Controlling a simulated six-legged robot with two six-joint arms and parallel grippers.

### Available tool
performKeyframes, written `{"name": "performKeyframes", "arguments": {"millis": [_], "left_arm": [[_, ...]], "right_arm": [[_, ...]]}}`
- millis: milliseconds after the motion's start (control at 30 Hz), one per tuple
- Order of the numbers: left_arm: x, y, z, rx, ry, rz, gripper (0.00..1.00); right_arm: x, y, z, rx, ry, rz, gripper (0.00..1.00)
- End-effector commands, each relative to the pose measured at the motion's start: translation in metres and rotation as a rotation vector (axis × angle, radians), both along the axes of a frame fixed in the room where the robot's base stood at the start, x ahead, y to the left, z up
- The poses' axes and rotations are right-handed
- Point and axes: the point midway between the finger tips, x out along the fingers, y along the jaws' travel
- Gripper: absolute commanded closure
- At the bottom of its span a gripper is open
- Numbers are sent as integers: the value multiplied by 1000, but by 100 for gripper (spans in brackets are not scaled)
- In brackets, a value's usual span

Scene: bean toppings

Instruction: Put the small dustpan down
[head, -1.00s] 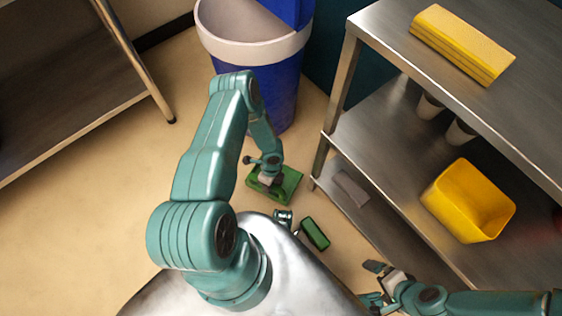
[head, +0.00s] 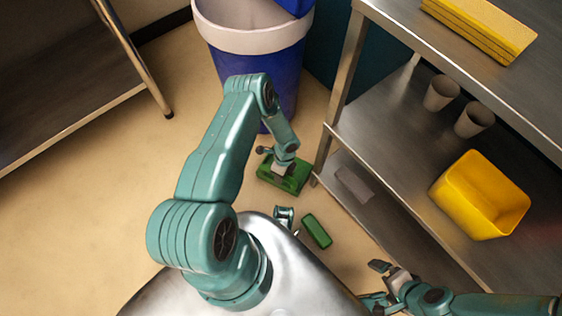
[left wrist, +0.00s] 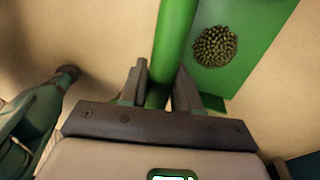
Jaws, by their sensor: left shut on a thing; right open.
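The small green dustpan (head: 297,181) is low over the floor, in front of the blue bin and beside the near leg of the metal shelf. In the left wrist view its pan (left wrist: 255,25) holds a round heap of small brownish beans (left wrist: 215,46). My left gripper (head: 280,169) is shut on the dustpan's green handle, which lies between its fingers in the left wrist view (left wrist: 162,82). I cannot tell whether the dustpan touches the floor. My right gripper (head: 376,285) is open and empty at the lower right.
A blue bin (head: 255,80) with a pale rim stands behind. The metal shelf (head: 400,150) at right holds grey cups (head: 441,93), a yellow tub (head: 480,195) and a yellow block (head: 480,28). A green oblong thing (head: 316,231) lies near my body. Floor at left is clear.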

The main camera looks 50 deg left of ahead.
Motion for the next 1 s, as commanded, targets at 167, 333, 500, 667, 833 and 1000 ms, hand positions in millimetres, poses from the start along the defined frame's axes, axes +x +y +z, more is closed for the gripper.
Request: {"name": "performKeyframes", "arguments": {"millis": [167, 333, 500, 667, 833, 1000], "left_arm": [[0, 0, -1, 0, 0, 0, 43], [0, 0, -1, 0, 0, 0, 43], [1, 0, 6, 0, -1, 0, 43], [7, 2, 38, 2, -4, -1, 43], [14, 5, 78, 2, -3, 0, 43], [19, 6, 107, 2, -3, 0, 43]], "right_arm": [[1, 0, -2, -1, -4, 0, 0], [1, 0, -2, -1, -4, 0, 0], [-1, 0, 5, 1, 4, 1, 0], [-3, 2, 17, 2, 6, 10, 0], [-6, 5, 30, 4, 11, 21, 0], [-8, 7, 37, 7, 16, 29, 0]]}}
